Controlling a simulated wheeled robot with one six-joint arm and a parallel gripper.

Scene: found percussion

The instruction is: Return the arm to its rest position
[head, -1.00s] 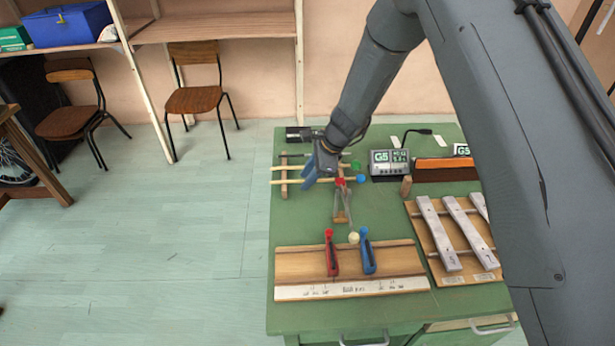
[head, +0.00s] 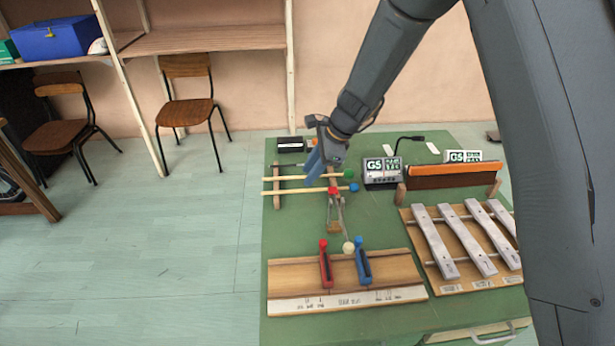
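My gripper (head: 314,162), with blue fingers, hangs at the end of my grey arm over the back left part of the green table (head: 375,213). It is in front of or above the rack of beaters (head: 276,188); the exact height is unclear. The fingers overlap in this view, so I cannot tell whether they are open or shut. I see no object clearly held in them. The arm comes down from the upper right and covers part of the table's right side.
Beaters with green, blue and red heads lie near the gripper. A grey display box (head: 382,172), an orange bar (head: 452,169), metal bars on a board (head: 435,243) and a wooden board (head: 395,270) with red (head: 325,265) and blue (head: 363,263) clips fill the table. Floor at left is clear.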

